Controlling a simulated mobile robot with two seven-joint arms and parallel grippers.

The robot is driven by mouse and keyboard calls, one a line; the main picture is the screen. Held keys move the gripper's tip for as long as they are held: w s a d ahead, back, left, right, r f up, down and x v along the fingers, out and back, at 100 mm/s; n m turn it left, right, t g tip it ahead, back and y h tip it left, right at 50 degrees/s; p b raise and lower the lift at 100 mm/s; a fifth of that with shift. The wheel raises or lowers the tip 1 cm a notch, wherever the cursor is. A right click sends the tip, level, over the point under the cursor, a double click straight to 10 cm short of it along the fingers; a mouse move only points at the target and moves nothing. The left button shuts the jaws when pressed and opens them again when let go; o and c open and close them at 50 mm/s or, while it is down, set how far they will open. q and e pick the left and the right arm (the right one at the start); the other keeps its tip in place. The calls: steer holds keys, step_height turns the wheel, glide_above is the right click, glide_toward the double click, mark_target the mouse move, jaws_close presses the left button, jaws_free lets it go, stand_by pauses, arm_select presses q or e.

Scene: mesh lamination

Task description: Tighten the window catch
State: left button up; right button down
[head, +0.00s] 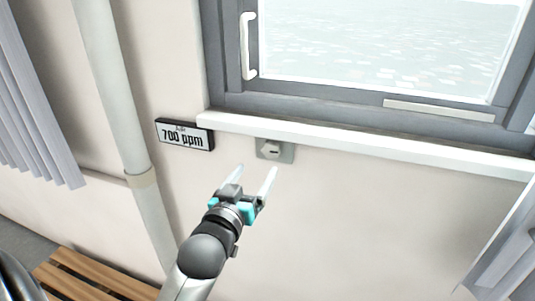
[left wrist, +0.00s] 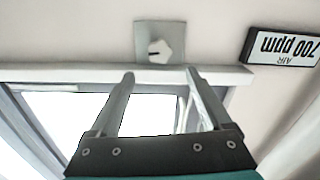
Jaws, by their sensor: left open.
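A small grey plate with a pale knob (head: 270,149) is on the wall just under the window sill; it looks like the window catch, and a dark mark shows on the knob. In the left wrist view the plate and knob (left wrist: 159,50) are upside down, beyond the fingertips. My left gripper (head: 256,169) is open and empty, below the knob in the head view. Its two fingers (left wrist: 160,73) point towards the plate, with a gap between them and no visible contact. My right gripper is not in view.
The white sill (head: 370,146) runs above the knob, under the grey window frame with a white handle (head: 248,48). A "700 ppm" air display (head: 185,135) is left of the knob. A vertical pipe (head: 125,110) stands farther left. A slatted wooden bench (head: 85,280) is below.

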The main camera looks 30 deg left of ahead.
mark_target(270, 150)
arm_select(q)
steer(key=x, duration=0.9)
steer(key=shift+a+b, duration=0.1)
steer(key=shift+b, duration=0.25)
steer(key=shift+c, duration=0.3)
jaws_close()
steer(key=shift+r+m+p, duration=0.1)
steer(key=shift+m+p, duration=0.3)
steer(key=shift+p, duration=0.15)
steer(key=shift+m, duration=0.4)
steer(key=shift+o, duration=0.3)
jaws_free()
